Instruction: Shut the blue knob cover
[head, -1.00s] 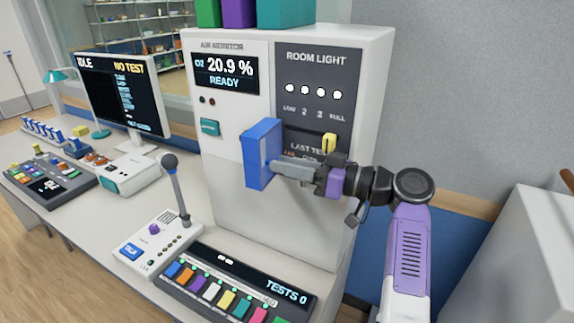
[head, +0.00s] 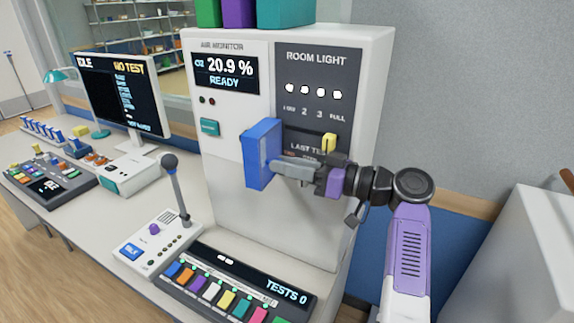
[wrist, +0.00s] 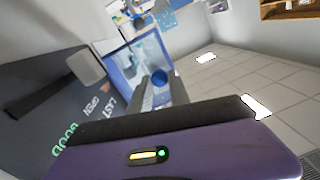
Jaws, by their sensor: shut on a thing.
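In the wrist view the cover (wrist: 127,62) shows as a blue frame with a paler inside. A round blue knob (wrist: 160,77) sits between my fingertips (wrist: 160,85), and the gripper is shut on this part of the cover. What lies behind the cover is hidden in the head view.
A grey microphone (head: 174,180) stands on the desk to the left. A console with coloured keys (head: 228,285) lies below. A white cabinet (head: 520,255) stands at the right.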

